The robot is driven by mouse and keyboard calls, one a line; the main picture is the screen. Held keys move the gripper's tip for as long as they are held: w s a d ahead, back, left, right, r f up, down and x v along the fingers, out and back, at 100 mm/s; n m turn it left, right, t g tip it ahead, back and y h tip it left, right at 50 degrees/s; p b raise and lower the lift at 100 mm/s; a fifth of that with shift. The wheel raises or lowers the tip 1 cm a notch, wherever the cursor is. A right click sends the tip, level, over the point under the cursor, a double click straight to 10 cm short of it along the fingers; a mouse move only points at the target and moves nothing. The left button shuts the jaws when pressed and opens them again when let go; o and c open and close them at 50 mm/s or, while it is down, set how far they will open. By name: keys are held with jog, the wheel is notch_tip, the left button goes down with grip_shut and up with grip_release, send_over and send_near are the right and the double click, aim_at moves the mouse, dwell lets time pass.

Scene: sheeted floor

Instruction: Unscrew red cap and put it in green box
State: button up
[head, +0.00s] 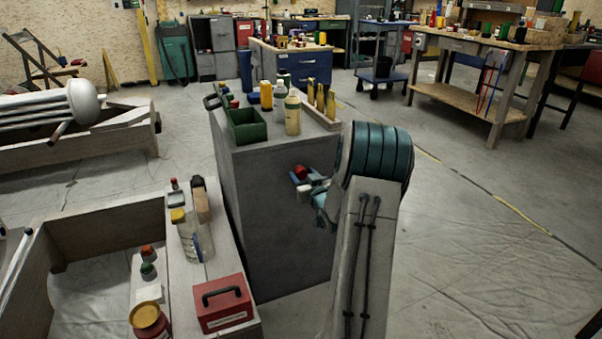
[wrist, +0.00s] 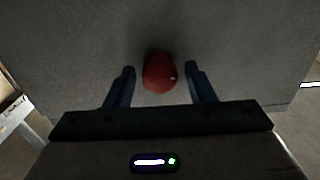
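A round red cap (wrist: 159,72) lies between the two blue fingers of my gripper (wrist: 160,80) in the wrist view, with a gap visible on each side. My gripper is open around it, not closed on it. In the head view, my gripper (head: 306,178) is in front of the side of the grey cabinet, below its top, with the red cap (head: 300,171) between its fingers. What the cap sits on is hidden. The green box (head: 248,134) is open-topped and stands on the cabinet top, up and to the left of my gripper.
The grey cabinet (head: 270,220) also carries a cream bottle (head: 292,115), a yellow container (head: 266,96) and a wooden rack of brass cylinders (head: 318,110). A near bench at left holds bottles and a red toolbox (head: 222,303). Floor at right is clear.

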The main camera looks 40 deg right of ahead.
jog(key=c, duration=0.9)
jog(key=b, duration=0.1)
jog(key=n+b, duration=0.1)
jog(key=shift+f+n+b, duration=0.3)
jog(key=shift+b, duration=0.05)
jog(key=n+b, duration=0.3)
jog(key=b, duration=0.1)
jog(key=shift+n+b, duration=0.3)
jog(key=shift+n, duration=0.1)
jog(key=n, duration=0.2)
jog(key=shift+r+n, duration=0.3)
jog(key=n, duration=1.1)
jog(key=shift+n, duration=0.3)
